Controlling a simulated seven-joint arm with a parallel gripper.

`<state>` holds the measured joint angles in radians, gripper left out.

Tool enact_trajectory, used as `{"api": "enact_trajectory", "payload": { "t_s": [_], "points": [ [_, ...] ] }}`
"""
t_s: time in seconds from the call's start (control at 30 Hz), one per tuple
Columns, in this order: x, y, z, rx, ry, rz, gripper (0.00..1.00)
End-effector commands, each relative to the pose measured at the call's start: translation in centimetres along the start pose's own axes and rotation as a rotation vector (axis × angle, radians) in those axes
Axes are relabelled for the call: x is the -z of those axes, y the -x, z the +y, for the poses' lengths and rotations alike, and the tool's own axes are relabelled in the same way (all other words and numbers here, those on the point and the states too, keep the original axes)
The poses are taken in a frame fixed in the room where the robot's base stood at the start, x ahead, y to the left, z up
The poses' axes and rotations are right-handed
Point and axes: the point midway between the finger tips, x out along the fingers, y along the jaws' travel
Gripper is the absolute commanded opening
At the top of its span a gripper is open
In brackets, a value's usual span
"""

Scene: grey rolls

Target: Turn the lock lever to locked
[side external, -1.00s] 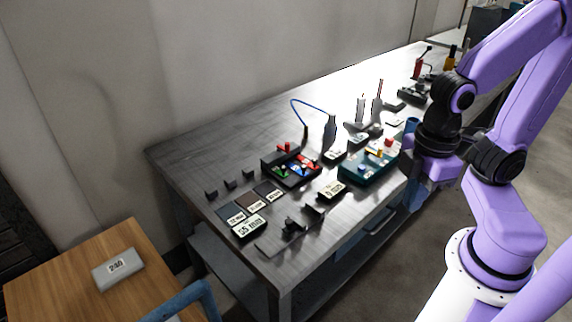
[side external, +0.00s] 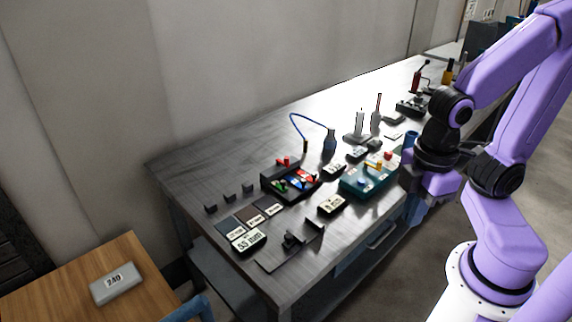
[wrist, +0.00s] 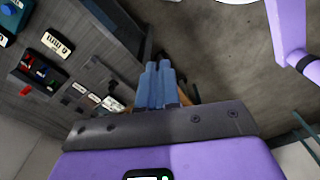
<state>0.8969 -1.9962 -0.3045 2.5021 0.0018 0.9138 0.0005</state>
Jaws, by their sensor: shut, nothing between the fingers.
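A teal box (side external: 349,190) on the bench carries a blue knob (side external: 361,182), a yellow lever-like part (side external: 373,165) and a red part (side external: 388,155). I cannot tell for sure which part is the lock lever, or its setting. Part of the teal box with the blue knob also shows at the top left of the wrist view (wrist: 8,10). My gripper (side external: 414,218) hangs to the right of the box, off the bench's front edge, apart from it. In the wrist view its blue fingers (wrist: 158,68) are together and empty, above the floor.
A black tray (side external: 289,195) with red, green and blue parts sits left of the teal box. Label blocks (side external: 331,205), a blue bottle (side external: 329,143) and a dark bracket (side external: 292,240) stand on the grey bench (side external: 215,160). A wooden table (side external: 70,285) is at lower left.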

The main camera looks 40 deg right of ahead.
Motion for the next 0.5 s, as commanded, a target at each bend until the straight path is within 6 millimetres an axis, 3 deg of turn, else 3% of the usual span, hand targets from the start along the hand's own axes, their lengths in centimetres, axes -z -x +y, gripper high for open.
{"api": "enact_trajectory", "payload": {
  "t_s": [0.03, 0.1, 0.23, 0.4, 0.5],
  "points": [
    [0.1, 0.0, 0.1, -0.001, -0.001, 0.001, 0.20],
    [0.5, -0.1, 0.6, -0.011, -0.015, 0.012, 0.42],
    [2.9, -0.8, 3.6, -0.068, -0.078, 0.079, 0.43],
    [7.1, -2.3, 11.7, -0.195, -0.189, 0.232, 0.43],
    [8.6, -3.2, 16.9, -0.262, -0.233, 0.321, 0.43]
  ]
}}
